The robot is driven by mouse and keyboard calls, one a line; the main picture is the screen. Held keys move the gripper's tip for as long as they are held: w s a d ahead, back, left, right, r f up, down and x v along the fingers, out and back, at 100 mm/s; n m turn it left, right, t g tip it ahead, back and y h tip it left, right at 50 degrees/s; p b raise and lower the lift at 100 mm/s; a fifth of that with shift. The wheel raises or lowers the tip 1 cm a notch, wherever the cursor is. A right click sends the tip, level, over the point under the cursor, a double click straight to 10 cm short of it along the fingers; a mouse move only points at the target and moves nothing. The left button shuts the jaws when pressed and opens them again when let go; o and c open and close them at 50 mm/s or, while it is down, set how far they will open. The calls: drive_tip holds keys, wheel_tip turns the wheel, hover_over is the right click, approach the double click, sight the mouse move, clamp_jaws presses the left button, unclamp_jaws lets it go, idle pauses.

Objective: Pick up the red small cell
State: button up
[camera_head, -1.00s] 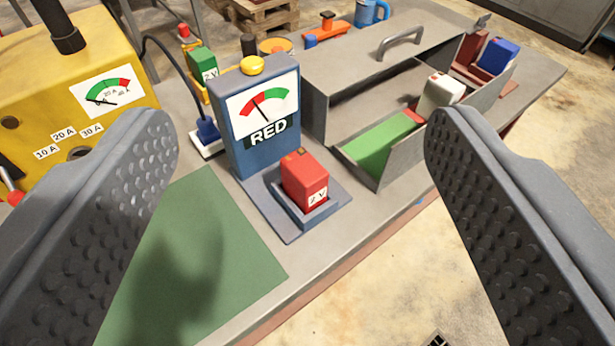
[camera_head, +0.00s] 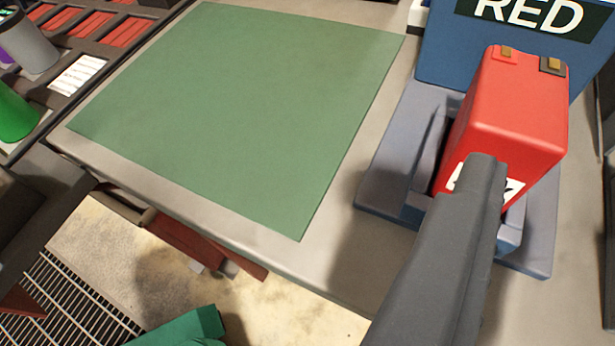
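The red small cell (camera_head: 513,110) is at the right, with two terminals on top and a white label on its front. It sits in or just above the blue-grey cradle (camera_head: 390,185) of the blue RED meter (camera_head: 440,50); its base is partly hidden. My gripper (camera_head: 480,170) reaches up from the lower right. One dark grey finger shows, its tip in front of the cell's label and covering part of it. A second finger cannot be made out, so I cannot tell whether the gripper holds the cell.
A flat green mat (camera_head: 250,110) lies clear on the bench, left of the cradle. A dark tray with red pieces (camera_head: 110,30), a grey cylinder (camera_head: 28,42) and a green cylinder (camera_head: 12,115) are at the upper left. A floor grating (camera_head: 75,300) lies below the bench edge.

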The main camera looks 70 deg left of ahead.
sight(503, 123)
drive_tip(key=shift+g+y, duration=0.5)
drive_tip(key=shift+y, duration=0.1)
drive_tip(key=shift+s+a+f+b+x, duration=0.15)
drive_tip(key=shift+s+f+b+x, duration=0.2)
drive_tip(key=shift+x, duration=1.9)
drive_tip(key=shift+s+a+f+b+x, duration=0.2)
drive_tip(key=shift+s+f+b+x, duration=0.1)
drive_tip(key=shift+x, duration=1.95)
drive_tip(key=shift+s+a+f+b+x, duration=0.15)
drive_tip(key=shift+s+f+b+x, duration=0.15)
drive_tip(key=shift+x, duration=2)
clamp_jaws()
